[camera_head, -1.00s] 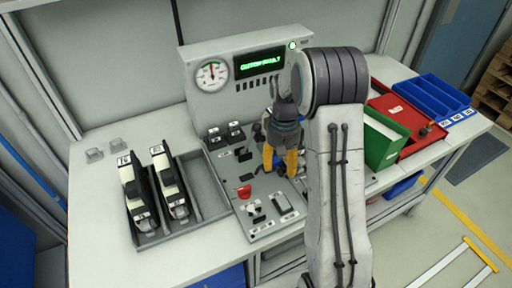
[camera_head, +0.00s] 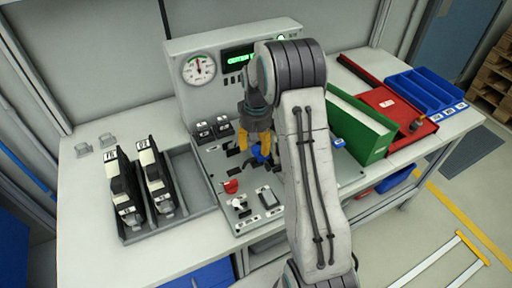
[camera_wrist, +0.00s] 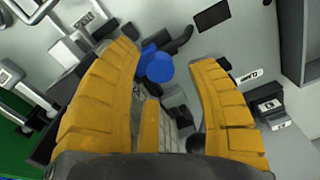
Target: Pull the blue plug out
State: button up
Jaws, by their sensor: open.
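The blue plug (camera_wrist: 156,65) shows in the wrist view between the tips of my yellow fingers, nearer the left finger. It appears seated on the grey control panel, with dark parts beside it. In the head view the blue plug (camera_head: 258,153) is just below my gripper (camera_head: 256,146), partly hidden by the fingers. My gripper (camera_wrist: 167,65) is open, its fingers spread around or just above the plug. I cannot tell whether either finger touches it.
The panel carries a red knob (camera_head: 231,186) and several switches. A gauge box (camera_head: 198,68) stands behind. A grey tray (camera_head: 205,199) with two black-and-white devices lies left.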

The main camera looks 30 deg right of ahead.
jog(key=shift+f, duration=1.05)
jog(key=shift+c, duration=0.2)
grip_shut()
